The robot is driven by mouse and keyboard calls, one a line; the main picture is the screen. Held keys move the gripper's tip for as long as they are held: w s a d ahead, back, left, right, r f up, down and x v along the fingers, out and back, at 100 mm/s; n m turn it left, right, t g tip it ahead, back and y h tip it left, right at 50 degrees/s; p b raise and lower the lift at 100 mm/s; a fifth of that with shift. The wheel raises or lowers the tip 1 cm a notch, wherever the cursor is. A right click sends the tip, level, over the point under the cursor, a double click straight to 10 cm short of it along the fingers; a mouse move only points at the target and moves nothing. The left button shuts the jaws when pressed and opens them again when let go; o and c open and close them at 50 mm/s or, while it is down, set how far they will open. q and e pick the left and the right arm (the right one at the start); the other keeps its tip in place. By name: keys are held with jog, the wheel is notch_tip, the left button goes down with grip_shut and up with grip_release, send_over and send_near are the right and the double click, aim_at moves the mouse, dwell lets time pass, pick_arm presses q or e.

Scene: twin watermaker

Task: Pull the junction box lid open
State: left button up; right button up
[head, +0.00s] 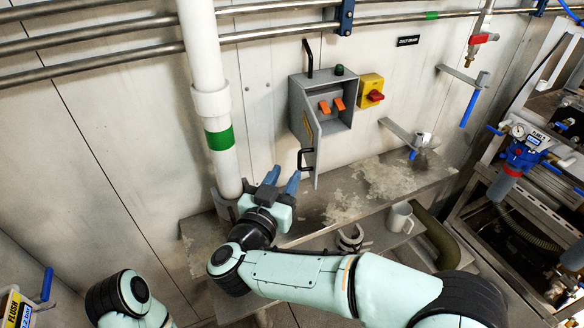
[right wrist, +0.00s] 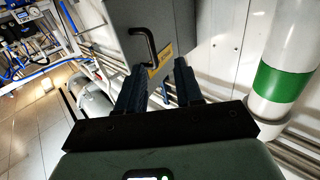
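The grey junction box (head: 342,117) is on the wall, with two orange switches showing inside. Its lid (head: 311,133) stands swung out from the box's left side, seen nearly edge-on, with a black handle (head: 305,158) near its lower outer end. My right gripper (head: 281,181) is open and empty, just below and left of the handle, apart from it. In the right wrist view, the handle (right wrist: 151,48) and grey lid (right wrist: 178,30) with a yellow label lie beyond the spread blue fingers (right wrist: 160,88). My left gripper is out of view; only part of my left arm shows at the bottom left.
A yellow switch box (head: 371,91) with a red knob is right of the junction box. A white pipe (head: 208,100) with a green band runs left of my right gripper. A worn shelf (head: 345,200) lies below; a mug (head: 399,217) is near its front edge.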

jog(key=b+v, duration=0.1)
jog(key=v, duration=0.6)
jog(key=shift+w+d, duration=0.1)
